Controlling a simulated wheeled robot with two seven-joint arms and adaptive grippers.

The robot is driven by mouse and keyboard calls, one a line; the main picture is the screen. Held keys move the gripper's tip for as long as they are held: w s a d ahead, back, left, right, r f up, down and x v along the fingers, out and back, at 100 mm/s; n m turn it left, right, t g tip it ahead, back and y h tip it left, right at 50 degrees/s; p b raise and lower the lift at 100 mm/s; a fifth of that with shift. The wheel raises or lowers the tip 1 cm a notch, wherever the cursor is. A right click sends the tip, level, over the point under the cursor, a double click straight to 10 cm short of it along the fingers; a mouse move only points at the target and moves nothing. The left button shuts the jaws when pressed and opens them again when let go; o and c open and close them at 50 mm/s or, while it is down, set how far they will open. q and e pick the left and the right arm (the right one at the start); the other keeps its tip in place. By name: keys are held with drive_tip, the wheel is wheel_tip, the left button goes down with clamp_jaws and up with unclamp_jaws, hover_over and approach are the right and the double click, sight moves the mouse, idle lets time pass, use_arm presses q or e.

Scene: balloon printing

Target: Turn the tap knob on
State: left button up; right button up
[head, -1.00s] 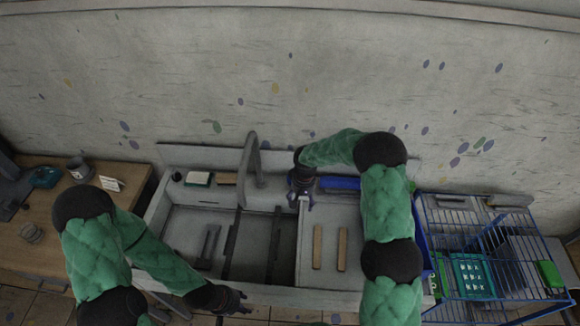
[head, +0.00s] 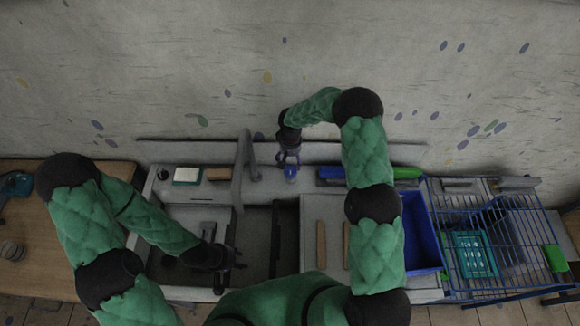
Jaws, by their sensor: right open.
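The grey tap (head: 243,165) rises at the back edge of the sink unit, with its spout reaching forward over the basin. A small blue rounded piece (head: 291,172), perhaps the tap knob, is just right of the tap base. My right gripper (head: 289,160) is open, pointing down around or right above this piece; I cannot tell if it touches. My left gripper (head: 232,256) is over the left basin (head: 190,216), beside a dark-handled tool (head: 219,282). Its fingers are too dark to tell whether they are open or hold the tool.
A white-topped block (head: 187,175) and a wooden-backed brush (head: 218,174) lie on the back ledge. Two wooden strips (head: 321,245) lie on the right-hand board. A blue bin (head: 423,235) and a blue wire rack (head: 500,215) stand at the right. A wooden table (head: 45,235) is left.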

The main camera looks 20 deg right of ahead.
sight(290, 170)
wheel_tip(290, 170, down, 7)
drive_tip(key=shift+r+p, duration=0.1)
drive_tip(key=shift+p, duration=0.35)
drive_tip(key=c, duration=1.2)
